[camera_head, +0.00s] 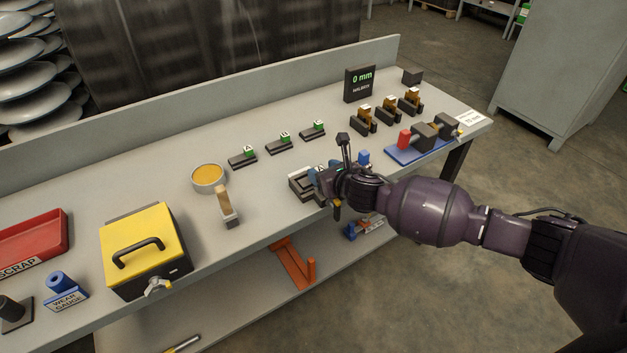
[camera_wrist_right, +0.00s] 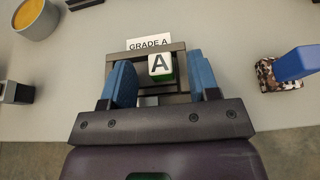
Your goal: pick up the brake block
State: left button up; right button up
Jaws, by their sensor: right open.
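My right gripper (camera_head: 322,183) is over the front of the workbench, at a dark frame-like tray (camera_head: 300,186). In the right wrist view its blue fingers (camera_wrist_right: 163,84) are apart. A block with a white face lettered A and a green side (camera_wrist_right: 161,67) shows between and beyond the fingertips, within the dark frame (camera_wrist_right: 177,47). I cannot tell whether the fingers touch it, or whether it is the brake block. Dark blocks with green lettered tags (camera_head: 243,160) stand in a row behind. My left gripper is out of view.
A GRADE A label (camera_wrist_right: 150,44) lies beyond the frame. A blue-handled item (camera_wrist_right: 297,64) is close on the right. A yellow-filled dish (camera_head: 208,179), a wood-handled brush (camera_head: 227,207) and a yellow box (camera_head: 142,245) stand left. A blue tray (camera_head: 410,153) is right.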

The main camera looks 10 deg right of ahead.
jog(key=shift+w+a+f, duration=0.1)
jog(key=shift+w, duration=0.15)
jog(key=shift+c, duration=0.4)
grip_shut()
